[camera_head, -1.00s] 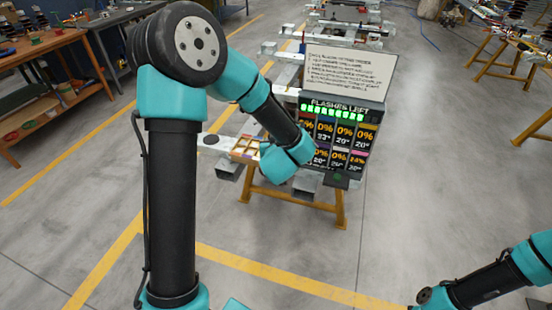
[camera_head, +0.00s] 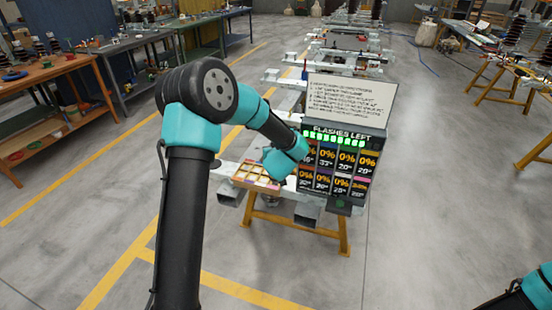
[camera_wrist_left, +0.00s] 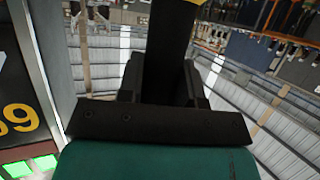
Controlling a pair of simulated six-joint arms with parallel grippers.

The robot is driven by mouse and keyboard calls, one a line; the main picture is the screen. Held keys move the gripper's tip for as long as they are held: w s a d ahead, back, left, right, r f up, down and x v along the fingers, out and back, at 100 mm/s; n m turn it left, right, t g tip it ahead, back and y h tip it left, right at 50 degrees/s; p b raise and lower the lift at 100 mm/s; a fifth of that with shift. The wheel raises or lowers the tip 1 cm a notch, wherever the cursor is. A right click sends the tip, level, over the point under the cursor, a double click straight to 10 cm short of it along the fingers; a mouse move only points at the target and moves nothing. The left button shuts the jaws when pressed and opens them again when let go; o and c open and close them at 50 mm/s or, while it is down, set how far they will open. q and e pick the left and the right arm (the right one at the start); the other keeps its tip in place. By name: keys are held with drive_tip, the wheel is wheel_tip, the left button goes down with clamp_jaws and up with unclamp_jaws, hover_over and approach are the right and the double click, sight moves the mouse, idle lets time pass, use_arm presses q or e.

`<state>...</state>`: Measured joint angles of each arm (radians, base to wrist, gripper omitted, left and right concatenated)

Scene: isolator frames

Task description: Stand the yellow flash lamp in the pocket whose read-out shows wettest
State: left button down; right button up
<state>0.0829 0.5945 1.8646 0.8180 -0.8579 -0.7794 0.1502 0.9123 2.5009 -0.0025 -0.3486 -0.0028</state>
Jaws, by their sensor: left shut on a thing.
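The read-out board (camera_head: 355,160) stands on the near frame, with "FLASHES LEFT" and a row of green lights above two rows of read-outs. Most read 0%; the bottom right one (camera_head: 361,186) has smaller orange figures that I cannot read surely. My left gripper (camera_wrist_left: 170,60) is shut, pointing away in the left wrist view. A sliver of yellow (camera_wrist_left: 196,3) at that view's top edge seems to be the flash lamp in its jaws; the rest is hidden. In the head view my left wrist hides the jaws, just left of the board. My right gripper is out of view.
A shallow tray with small compartments (camera_head: 248,182) lies on the frame left of my left wrist. A white sheet of text (camera_head: 350,100) stands above the board. Yellow trestle legs (camera_head: 300,229) hold the frame. Workbenches stand at the left; the floor in front is clear.

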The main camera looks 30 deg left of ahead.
use_arm(q)
drive_tip(key=shift+w+a+f, duration=0.1)
drive_tip(key=shift+w+a, duration=0.4)
drive_tip(key=shift+w, duration=0.3)
drive_tip(key=shift+w+a, duration=0.45)
drive_tip(key=shift+w, duration=0.3)
drive_tip(key=shift+f, duration=0.1)
drive_tip(key=shift+f, duration=1.75)
drive_tip(key=c, duration=0.8)
unclamp_jaws()
drive_tip(key=shift+f, duration=0.1)
